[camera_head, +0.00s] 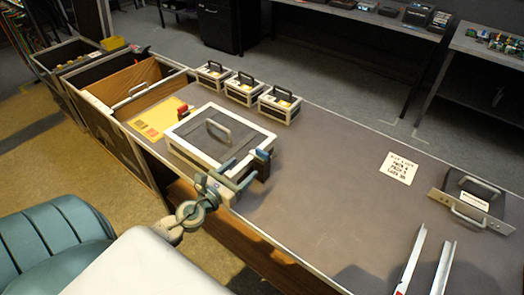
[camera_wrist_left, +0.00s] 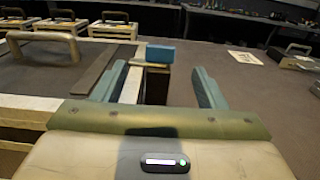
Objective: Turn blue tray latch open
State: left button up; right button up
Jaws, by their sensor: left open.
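The blue latch (camera_head: 262,154) sits at the right end of a white-framed tray (camera_head: 194,165) with a dark lid and a grey handle. The latch also shows as a blue block in the left wrist view (camera_wrist_left: 160,54), on a dark upright body. My left gripper (camera_head: 252,172) is at the tray's right side, close to the latch. In the left wrist view its two teal fingers (camera_wrist_left: 160,86) are apart, with the latch body between them and the blue block just beyond. I cannot tell whether either finger touches it. My right gripper is not in view.
Three small handled boxes (camera_head: 244,89) stand along the table's back edge. A red latch (camera_head: 183,110) is at the tray's far left corner, near a yellow sheet (camera_head: 155,120). A printed card (camera_head: 398,167), metal channels (camera_head: 428,268) and a handled plate (camera_head: 470,204) lie right. The table's middle is clear.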

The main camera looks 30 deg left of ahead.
aim_at(261, 152)
pick_arm(q)
jog(key=w+p, duration=0.1)
jog(key=w, duration=0.2)
jog(key=w+p, duration=0.1)
jog(key=w, duration=0.2)
jog(key=w+p, duration=0.1)
jog(key=w, duration=0.2)
jog(key=shift+w+d, duration=0.25)
jog(key=shift+d, duration=0.15)
jog(key=shift+w, duration=0.6)
